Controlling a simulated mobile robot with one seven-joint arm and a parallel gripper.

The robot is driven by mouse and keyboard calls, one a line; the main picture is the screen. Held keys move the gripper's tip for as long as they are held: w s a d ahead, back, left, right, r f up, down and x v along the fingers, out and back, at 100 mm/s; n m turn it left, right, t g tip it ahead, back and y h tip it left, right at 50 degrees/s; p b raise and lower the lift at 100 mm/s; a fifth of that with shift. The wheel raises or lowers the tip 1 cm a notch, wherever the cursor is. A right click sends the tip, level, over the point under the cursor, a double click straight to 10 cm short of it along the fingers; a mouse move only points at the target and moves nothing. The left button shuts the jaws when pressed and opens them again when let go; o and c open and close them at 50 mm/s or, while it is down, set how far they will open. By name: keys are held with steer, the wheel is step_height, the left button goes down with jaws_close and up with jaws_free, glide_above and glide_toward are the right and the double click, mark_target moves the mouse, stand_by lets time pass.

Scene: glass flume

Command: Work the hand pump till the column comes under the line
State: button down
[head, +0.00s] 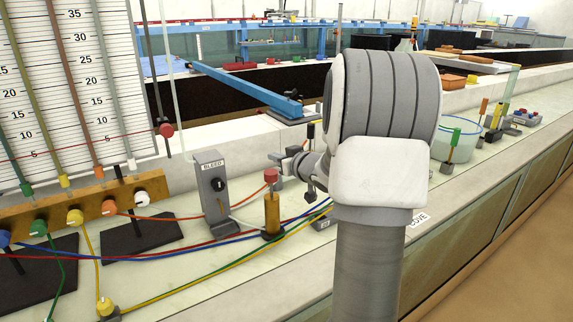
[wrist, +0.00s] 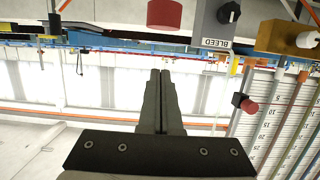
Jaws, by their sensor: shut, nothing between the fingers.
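The hand pump, an upright brass cylinder (head: 272,214) with a red knob (head: 271,175), stands on the bench. Its red knob also shows in the wrist view (wrist: 165,13), beyond my fingertips. My gripper (head: 279,160) is just above and right of the knob, partly hidden by my arm. In the wrist view its fingers (wrist: 160,74) are together and empty, apart from the knob. The scale board (head: 125,110) at left carries several coloured tubes. A red pointer knob (head: 166,130) sits at its right side with a thin line across the board. The column's level is unclear.
A grey BLEED box (head: 212,195) with a black dial stands left of the pump. Coloured hoses (head: 190,255) cross the bench in front. A wooden manifold (head: 90,208) with coloured knobs is at left. A glass bowl (head: 452,140) stands right of my arm.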

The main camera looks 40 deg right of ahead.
mark_target(271, 176)
steer(key=shift+w+f+b, duration=0.2)
steer(key=shift+f+b, duration=0.15)
steer(key=shift+f, duration=0.75)
steer(key=shift+w+f+b, duration=0.2)
steer(key=shift+f+b, duration=0.15)
steer(key=shift+f, duration=0.7)
step_height(271, 176, down, 5)
steer(key=b, duration=0.2)
steer(key=shift+b, duration=0.3)
